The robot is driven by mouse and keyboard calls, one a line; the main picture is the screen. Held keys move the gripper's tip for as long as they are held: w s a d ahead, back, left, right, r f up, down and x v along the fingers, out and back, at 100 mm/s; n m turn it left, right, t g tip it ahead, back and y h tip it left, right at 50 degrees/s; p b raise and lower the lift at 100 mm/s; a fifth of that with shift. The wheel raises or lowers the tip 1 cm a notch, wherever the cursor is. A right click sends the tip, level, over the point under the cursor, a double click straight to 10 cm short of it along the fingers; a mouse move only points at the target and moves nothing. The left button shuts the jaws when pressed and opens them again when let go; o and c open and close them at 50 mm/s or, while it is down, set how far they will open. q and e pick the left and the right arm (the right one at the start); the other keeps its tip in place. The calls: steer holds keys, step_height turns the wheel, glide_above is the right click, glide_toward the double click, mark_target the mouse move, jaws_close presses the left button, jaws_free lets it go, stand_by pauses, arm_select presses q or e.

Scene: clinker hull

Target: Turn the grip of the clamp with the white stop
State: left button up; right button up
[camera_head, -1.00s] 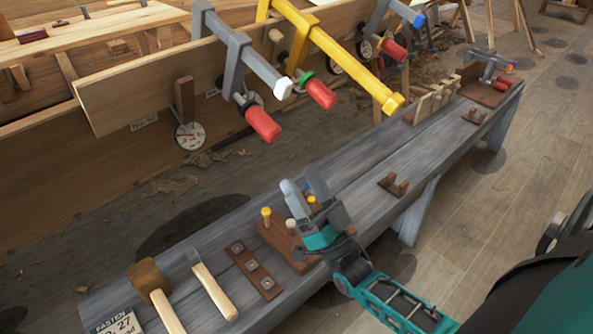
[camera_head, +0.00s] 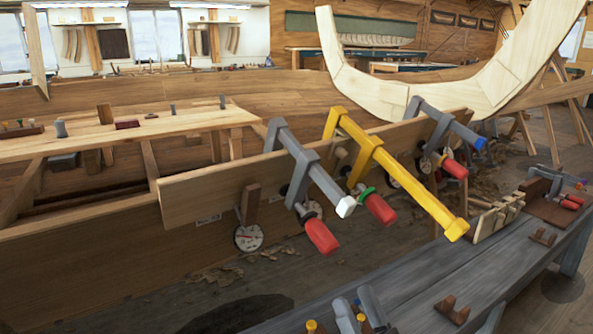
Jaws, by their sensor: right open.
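The clamp with the white stop (camera_head: 345,207) is the leftmost of three on the hull plank. Its grey bar (camera_head: 313,170) slants down toward me, and its red grip (camera_head: 322,237) hangs below the bar. My right gripper (camera_head: 358,308) is at the bottom edge, over the grey bench, below and slightly right of that grip and apart from it. Its two grey fingers are spread and nothing shows between them; the rest of it is cut off. My left gripper is not in view.
A yellow clamp (camera_head: 396,178) and a grey clamp with a blue stop (camera_head: 480,144) stand to the right on the plank (camera_head: 235,185). A round gauge (camera_head: 249,237) hangs at the left. The grey bench (camera_head: 420,275) carries wooden rests and another clamp.

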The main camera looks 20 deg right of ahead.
steer(key=n+g+y+p, duration=0.1)
steer(key=n+g+p, duration=0.2)
steer(key=p, duration=0.3)
glide_toward(319, 236)
steer(key=s+d, duration=0.1)
step_height(319, 236, up, 3)
steer(key=d+n+g+p, duration=0.1)
steer(key=n+g+p, duration=0.3)
steer(key=p, duration=0.5)
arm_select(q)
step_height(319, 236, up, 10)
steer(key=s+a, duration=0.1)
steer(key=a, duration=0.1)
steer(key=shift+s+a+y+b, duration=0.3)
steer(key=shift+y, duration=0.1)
arm_select(e)
steer(key=shift+m+g, duration=0.4)
steer(key=shift+g, duration=0.2)
steer(key=x, duration=1.2)
steer(key=shift+f, duration=0.15)
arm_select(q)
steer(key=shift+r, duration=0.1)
arm_select(e)
steer(key=c, duration=1)
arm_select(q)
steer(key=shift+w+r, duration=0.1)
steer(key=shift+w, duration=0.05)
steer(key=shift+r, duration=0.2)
